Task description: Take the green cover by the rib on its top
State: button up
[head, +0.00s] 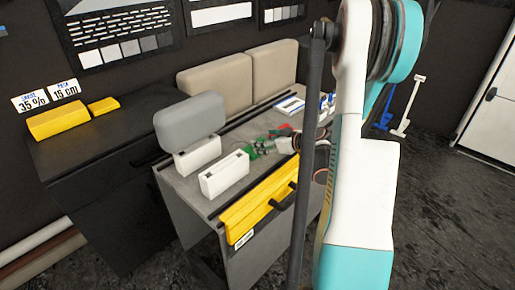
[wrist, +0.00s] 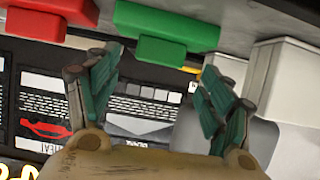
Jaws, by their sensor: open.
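The green cover (wrist: 170,20) is at the top middle of the wrist view, which looks upside down, so its narrower rib (wrist: 150,51) points down in the picture. My gripper (wrist: 152,70) is open and empty, with its two teal fingers spread to either side below the rib. The rib lies roughly between the fingertips in the picture; contact is not visible, and the depth between them is unclear. In the head view my gripper (head: 256,149) is low over the grey workbench (head: 185,188). The green cover is hard to tell from the fingers there.
A red cover (wrist: 35,20) is left of the green one in the wrist view. White boxes (wrist: 283,80) stand to the right; they also show in the head view (head: 224,175). A grey cushion (head: 188,119) stands behind them. A yellow strip (head: 262,200) runs along the bench front.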

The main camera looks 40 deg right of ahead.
jog(key=b+x, duration=0.1)
jog(key=x, duration=0.2)
jog(key=shift+w+d+f, duration=0.1)
jog(key=shift+w+f, duration=0.05)
jog(key=shift+w, duration=0.15)
jog(key=c, duration=1.2)
notch_tip(320, 180, up, 20)
jog(key=p, duration=0.7)
jog(key=shift+s, duration=0.15)
